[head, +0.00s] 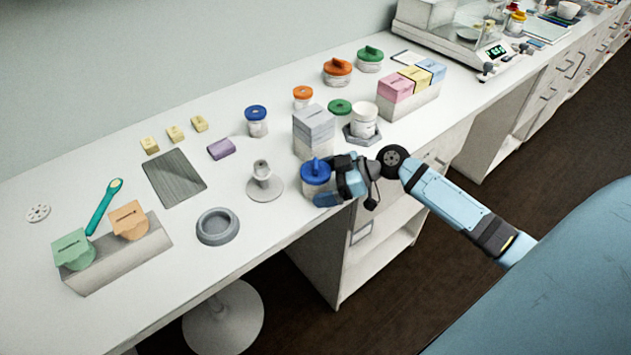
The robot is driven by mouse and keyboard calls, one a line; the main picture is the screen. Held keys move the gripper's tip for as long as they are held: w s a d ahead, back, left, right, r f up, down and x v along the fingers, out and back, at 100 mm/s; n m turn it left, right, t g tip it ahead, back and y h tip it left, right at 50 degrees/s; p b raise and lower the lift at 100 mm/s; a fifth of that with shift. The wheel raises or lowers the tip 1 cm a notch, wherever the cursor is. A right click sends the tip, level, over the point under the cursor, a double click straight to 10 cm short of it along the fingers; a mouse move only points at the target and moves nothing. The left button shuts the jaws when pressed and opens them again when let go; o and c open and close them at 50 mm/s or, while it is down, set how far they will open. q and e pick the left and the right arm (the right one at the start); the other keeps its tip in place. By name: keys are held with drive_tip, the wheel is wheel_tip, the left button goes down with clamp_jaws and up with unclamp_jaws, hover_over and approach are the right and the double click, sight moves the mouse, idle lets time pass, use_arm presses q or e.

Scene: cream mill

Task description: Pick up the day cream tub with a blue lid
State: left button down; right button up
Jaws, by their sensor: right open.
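A tub with a blue lid (316,173) stands near the front edge of the counter, just in front of the grey-white box stack. A second blue-lidded tub (256,122) stands farther back on the left, with a clear or white body. Any lettering on them is too small to read. My right gripper (326,188) is open at the front tub, coming in from the right. One blue finger shows low in front of the tub and hides part of its body. I cannot tell whether the fingers touch it. My left gripper is not in view.
The grey-white box stack (314,132) stands close behind the front tub. A white jar (363,122) on a grey tray is to its right. A stand (263,180) and grey ring dish (218,227) are to its left. The counter's front edge is close.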

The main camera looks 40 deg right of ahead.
drive_tip(key=shift+w+a, duration=0.1)
drive_tip(key=shift+a, duration=0.05)
drive_tip(key=c, duration=1.3)
wheel_tip(320, 180, up, 20)
idle(0.6)
